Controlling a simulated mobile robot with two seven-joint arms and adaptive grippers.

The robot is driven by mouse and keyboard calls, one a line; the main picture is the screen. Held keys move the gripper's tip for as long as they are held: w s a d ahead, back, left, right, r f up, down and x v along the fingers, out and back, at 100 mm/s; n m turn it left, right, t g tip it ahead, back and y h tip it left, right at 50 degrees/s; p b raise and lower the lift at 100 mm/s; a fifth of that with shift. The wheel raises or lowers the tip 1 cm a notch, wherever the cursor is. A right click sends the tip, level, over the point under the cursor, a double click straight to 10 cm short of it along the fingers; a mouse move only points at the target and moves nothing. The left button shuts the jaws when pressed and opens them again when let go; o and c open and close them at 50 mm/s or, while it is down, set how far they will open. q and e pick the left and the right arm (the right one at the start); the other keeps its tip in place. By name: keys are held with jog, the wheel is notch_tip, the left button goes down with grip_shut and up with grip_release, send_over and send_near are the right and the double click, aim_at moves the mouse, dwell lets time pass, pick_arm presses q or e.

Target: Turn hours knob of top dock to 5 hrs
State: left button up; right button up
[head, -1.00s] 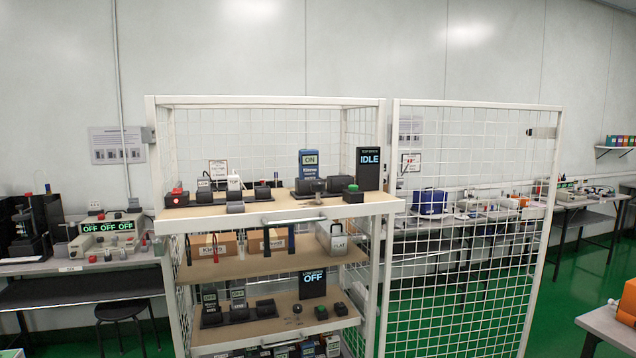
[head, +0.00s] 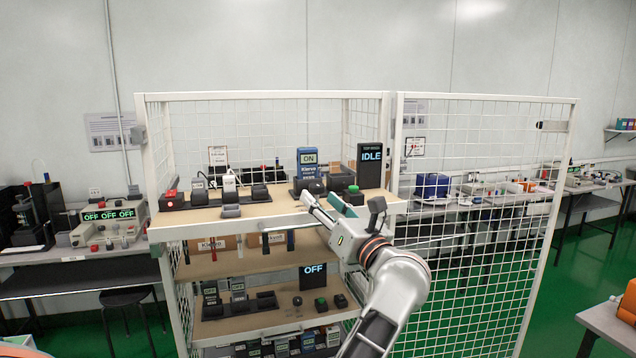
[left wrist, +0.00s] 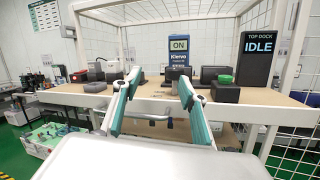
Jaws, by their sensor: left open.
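The top dock's black display (head: 370,165) reads IDLE at the right of the top shelf; it also shows in the left wrist view (left wrist: 257,47). A blue tester (head: 307,160) reading ON stands left of it. The dark round knob (head: 316,186) sits in front of the tester, just beyond my fingertips and partly covered. Its pointer setting is too small to read. A green button (head: 353,188) is right of it. My left gripper (head: 324,203) is open at the shelf's front edge; its teal-padded fingers spread apart in the left wrist view (left wrist: 160,82), with nothing between them.
The top shelf (head: 275,208) has a raised front edge and holds several black docks and small testers at left. A lower shelf carries another dock display (head: 313,276) reading OFF. An open mesh door (head: 480,240) stands to the right of the arm.

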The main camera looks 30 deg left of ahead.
aim_at(320, 189)
pick_arm(q)
jog(key=h, duration=0.1)
jog(key=w+n, duration=0.1)
jog(key=w+d+n+h, duration=0.1)
jog(key=shift+w+r+g+h, duration=0.2)
jog(key=shift+r+g+h, duration=0.1)
jog(key=shift+r, duration=0.1)
jog(key=shift+w+a, duration=0.1)
jog(key=shift+w, duration=0.05)
jog(key=p+x, duration=0.2)
jog(key=x, duration=0.4)
jog(key=shift+w+a, duration=0.15)
jog(key=shift+a, duration=0.2)
jog(key=shift+w+a, duration=0.15)
jog(key=shift+a, duration=0.2)
pick_arm(e)
jog(key=shift+s+d+f+g+h, duration=0.15)
jog(key=shift+s+d, duration=0.1)
jog(key=shift+d, duration=0.15)
jog(key=shift+s+d+r+g+h, duration=0.15)
jog(key=shift+s+d, duration=0.1)
jog(key=shift+d, duration=0.15)
jog(key=shift+f, duration=0.1)
pick_arm(q)
jog(key=c, duration=1.1)
pick_arm(e)
jog(key=shift+a, duration=0.1)
